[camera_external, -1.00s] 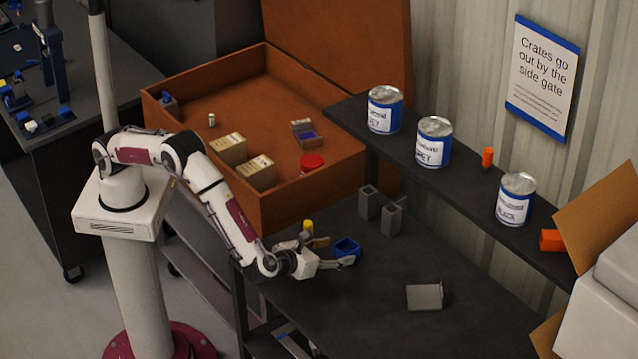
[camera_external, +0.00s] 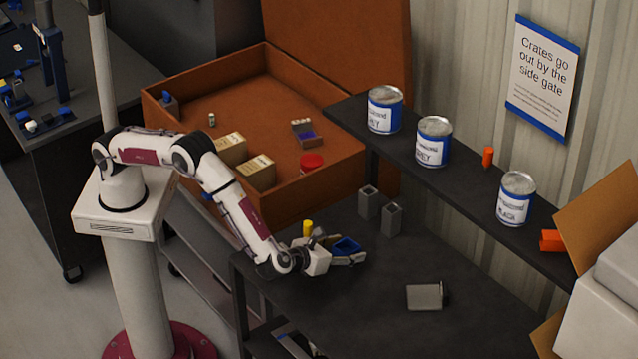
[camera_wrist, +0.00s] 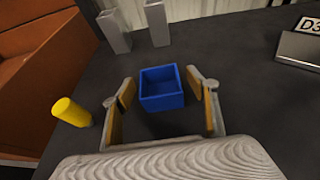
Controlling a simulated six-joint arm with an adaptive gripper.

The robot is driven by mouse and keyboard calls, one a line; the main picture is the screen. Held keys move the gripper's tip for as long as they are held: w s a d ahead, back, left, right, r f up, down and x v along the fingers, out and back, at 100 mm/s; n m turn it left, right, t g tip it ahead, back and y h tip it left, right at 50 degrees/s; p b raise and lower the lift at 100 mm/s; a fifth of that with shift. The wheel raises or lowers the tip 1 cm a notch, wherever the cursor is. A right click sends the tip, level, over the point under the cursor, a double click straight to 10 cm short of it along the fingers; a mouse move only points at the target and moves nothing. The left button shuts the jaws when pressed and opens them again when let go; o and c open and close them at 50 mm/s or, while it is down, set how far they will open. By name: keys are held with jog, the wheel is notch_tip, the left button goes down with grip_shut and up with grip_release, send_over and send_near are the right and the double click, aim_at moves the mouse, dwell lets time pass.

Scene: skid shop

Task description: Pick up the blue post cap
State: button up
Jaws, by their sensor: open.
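The blue post cap (camera_external: 347,246) is a small open-topped square box on the dark bench. In the wrist view the blue post cap (camera_wrist: 161,88) sits between the tips of my two fingers, with its opening upward. My gripper (camera_wrist: 163,98) is open, with one tan-padded finger to each side of the cap and gaps visible on both sides. In the external view my gripper (camera_external: 345,255) is low at the bench, and the fingers partly hide the cap.
A yellow cylinder (camera_wrist: 71,112) stands left of my gripper. Two grey square tubes (camera_external: 380,210) stand behind the cap. A grey block (camera_external: 424,297) lies to the right. An orange case (camera_external: 225,222) is at the left. A shelf with cans (camera_external: 434,141) runs behind. The bench front is clear.

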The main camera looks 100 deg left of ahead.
jog(key=shift+c, duration=0.3)
jog(key=c, duration=1.1)
jog(key=shift+r, duration=0.15)
notch_tip(320, 180, up, 10)
